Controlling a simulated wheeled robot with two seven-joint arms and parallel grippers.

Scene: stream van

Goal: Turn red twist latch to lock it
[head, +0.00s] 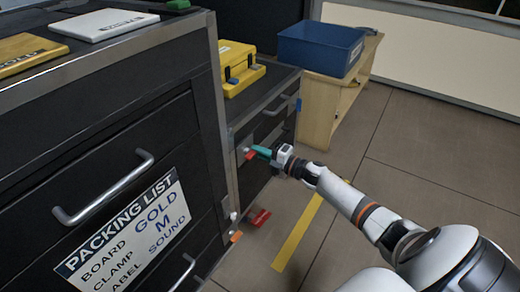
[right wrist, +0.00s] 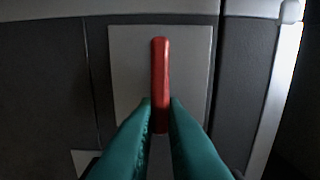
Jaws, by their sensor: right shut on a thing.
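The red twist latch (right wrist: 160,70) is a narrow red bar on a light grey plate (right wrist: 190,60) in the right wrist view, where it stands upright in the picture. My right gripper (right wrist: 160,108) has green fingers, one on each side of the bar's lower part, shut on it. In the head view the right gripper (head: 259,152) reaches the cabinet front from the right, with a bit of the red latch (head: 250,154) showing at its fingertips. The fingers hide part of the latch. My left gripper is not in view.
A drawer unit (head: 110,130) with a packing list (head: 130,235) stands close on the left. A yellow case (head: 240,70) and a blue bin (head: 320,48) are behind. The floor at the right is mostly clear.

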